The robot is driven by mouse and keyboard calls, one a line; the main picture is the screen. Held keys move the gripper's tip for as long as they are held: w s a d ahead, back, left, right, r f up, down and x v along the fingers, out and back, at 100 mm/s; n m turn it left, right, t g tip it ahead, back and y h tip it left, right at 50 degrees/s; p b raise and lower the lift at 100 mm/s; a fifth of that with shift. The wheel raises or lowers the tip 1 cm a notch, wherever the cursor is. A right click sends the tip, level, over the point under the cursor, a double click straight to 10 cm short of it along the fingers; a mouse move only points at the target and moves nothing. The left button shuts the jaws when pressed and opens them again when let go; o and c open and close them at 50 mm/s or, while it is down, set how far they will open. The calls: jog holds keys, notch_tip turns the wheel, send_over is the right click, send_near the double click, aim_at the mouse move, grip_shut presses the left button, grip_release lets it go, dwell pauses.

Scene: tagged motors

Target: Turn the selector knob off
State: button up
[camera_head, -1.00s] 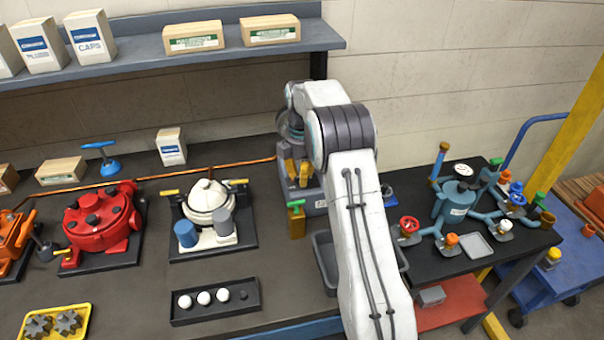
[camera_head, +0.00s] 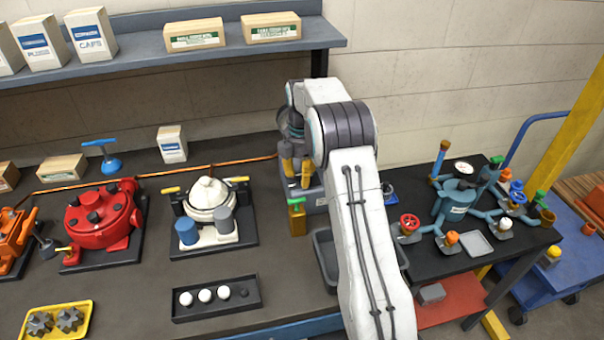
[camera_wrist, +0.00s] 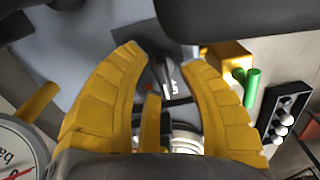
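My gripper (camera_wrist: 163,60) is open, with its two curved yellow fingers spread apart in the wrist view. A small dark selector knob (camera_wrist: 163,72) appears between the fingertips, beside a dark plate with pale lettering. It seems to stand on a grey housing (camera_wrist: 75,55); I cannot tell its exact setting or whether a finger touches it. In the head view my gripper (camera_head: 297,170) points down at the grey housing (camera_head: 315,198) at the back of the bench. My arm and fingers hide the knob there.
A brass block with a green handle (camera_head: 297,217) stands just in front of the housing; its green handle shows in the wrist view (camera_wrist: 252,88). A white-domed unit (camera_head: 208,200) is to the left. A gauge (camera_wrist: 15,160) sits at the wrist view's left edge. A black tray (camera_head: 215,300) holds white balls.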

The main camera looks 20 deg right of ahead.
jog(key=shift+o, duration=0.5)
jog(key=shift+r, duration=0.1)
jog(key=shift+r, duration=0.2)
notch_tip(320, 180, up, 11)
jog(key=shift+r, duration=0.2)
dwell(0.4)
